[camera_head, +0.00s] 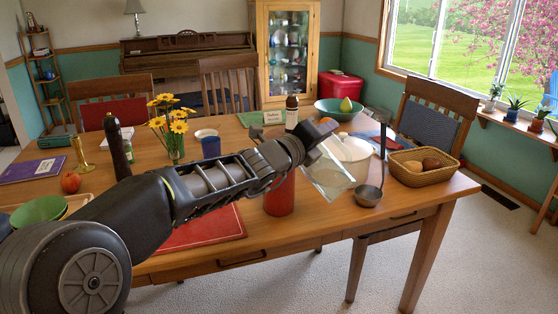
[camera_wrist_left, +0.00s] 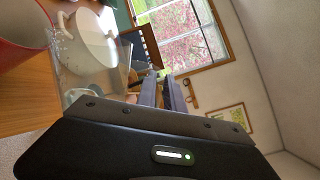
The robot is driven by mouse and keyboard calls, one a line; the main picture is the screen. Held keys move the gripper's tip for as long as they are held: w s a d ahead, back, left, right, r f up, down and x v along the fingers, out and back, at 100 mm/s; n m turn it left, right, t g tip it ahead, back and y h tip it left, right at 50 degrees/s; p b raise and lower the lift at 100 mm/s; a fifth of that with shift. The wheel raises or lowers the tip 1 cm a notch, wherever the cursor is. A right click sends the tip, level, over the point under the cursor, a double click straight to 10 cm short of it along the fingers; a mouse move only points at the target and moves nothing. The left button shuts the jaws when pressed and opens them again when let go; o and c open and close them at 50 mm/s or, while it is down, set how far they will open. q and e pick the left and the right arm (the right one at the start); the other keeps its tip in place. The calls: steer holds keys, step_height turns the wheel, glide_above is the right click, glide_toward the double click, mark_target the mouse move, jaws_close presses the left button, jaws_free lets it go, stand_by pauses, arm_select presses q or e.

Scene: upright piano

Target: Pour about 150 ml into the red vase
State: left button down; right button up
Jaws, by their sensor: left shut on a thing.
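My left gripper (camera_head: 322,138) is shut on a clear glass vessel (camera_head: 332,178), which is tilted above the table to the right of the red vase. The red vase (camera_head: 279,197) stands upright on the table, its upper part hidden behind my left arm. In the left wrist view, the red vase (camera_wrist_left: 22,32) is at the upper left and the gripper fingers (camera_wrist_left: 170,92) point away from the camera. Where the vessel's lip sits over the vase, and whether liquid is flowing, I cannot tell. My right gripper is not in view.
A wicker basket (camera_head: 425,175) is at the table's right end. A red mat (camera_head: 205,232) lies in front.

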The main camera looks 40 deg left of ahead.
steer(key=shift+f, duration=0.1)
arm_select(q)
steer(key=shift+d+f+m+b, duration=0.35)
steer(key=shift+m+b, duration=0.15)
steer(key=shift+b, duration=0.55)
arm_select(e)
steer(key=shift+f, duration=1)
